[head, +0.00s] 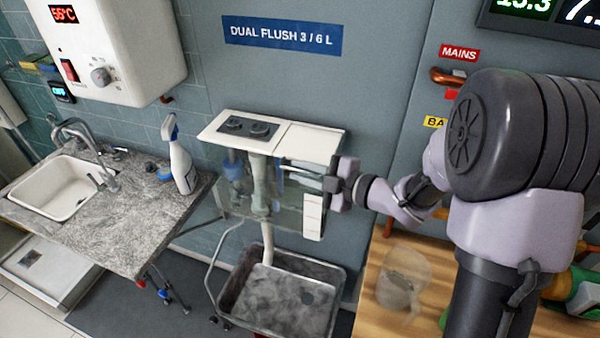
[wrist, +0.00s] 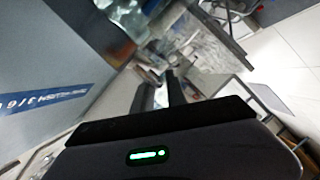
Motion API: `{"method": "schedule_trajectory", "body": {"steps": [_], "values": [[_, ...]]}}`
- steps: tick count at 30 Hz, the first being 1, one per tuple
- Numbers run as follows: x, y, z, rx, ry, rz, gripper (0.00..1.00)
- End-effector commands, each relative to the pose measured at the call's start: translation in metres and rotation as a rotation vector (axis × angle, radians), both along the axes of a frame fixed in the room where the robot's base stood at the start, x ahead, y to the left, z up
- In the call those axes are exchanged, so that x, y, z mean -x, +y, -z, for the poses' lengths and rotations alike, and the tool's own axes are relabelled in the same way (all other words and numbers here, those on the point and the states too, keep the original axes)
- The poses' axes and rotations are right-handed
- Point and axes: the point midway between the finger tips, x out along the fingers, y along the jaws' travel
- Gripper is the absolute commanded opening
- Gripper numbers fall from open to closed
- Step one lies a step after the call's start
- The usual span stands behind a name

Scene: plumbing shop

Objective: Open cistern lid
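The cistern (head: 285,195) is a clear tank on the wall with pipework visible inside. Its white lid (head: 312,142) lies flat on top and looks closed. The left part of the top carries a dark plate with two round flush buttons (head: 248,127). My gripper (head: 334,184) is at the tank's right end, just below the lid's right edge. I cannot tell whether it touches the lid or tank. In the wrist view a dark finger (wrist: 176,88) shows beyond the gripper body, and the finger gap is unclear. The lid cannot be made out there.
A grey basin (head: 285,295) stands below the cistern. A stone counter (head: 120,215) with a sink (head: 62,188) and a spray bottle (head: 180,160) is at left. A wooden bench (head: 375,310) with a clear jug (head: 402,278) is at right. The blue sign (head: 282,35) hangs above.

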Motion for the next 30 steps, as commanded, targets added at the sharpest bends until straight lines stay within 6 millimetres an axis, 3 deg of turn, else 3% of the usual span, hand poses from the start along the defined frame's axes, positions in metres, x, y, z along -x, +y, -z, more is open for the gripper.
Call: {"method": "schedule_trajectory", "body": {"steps": [11,14,30], "values": [[-0.0049,0.0056,0.0010,-0.001,-0.001,0.001,0.17],[-0.0048,0.0055,0.0011,-0.001,-0.001,0.001,0.00],[-0.0046,0.0054,0.0013,-0.001,0.000,0.002,0.00]]}}
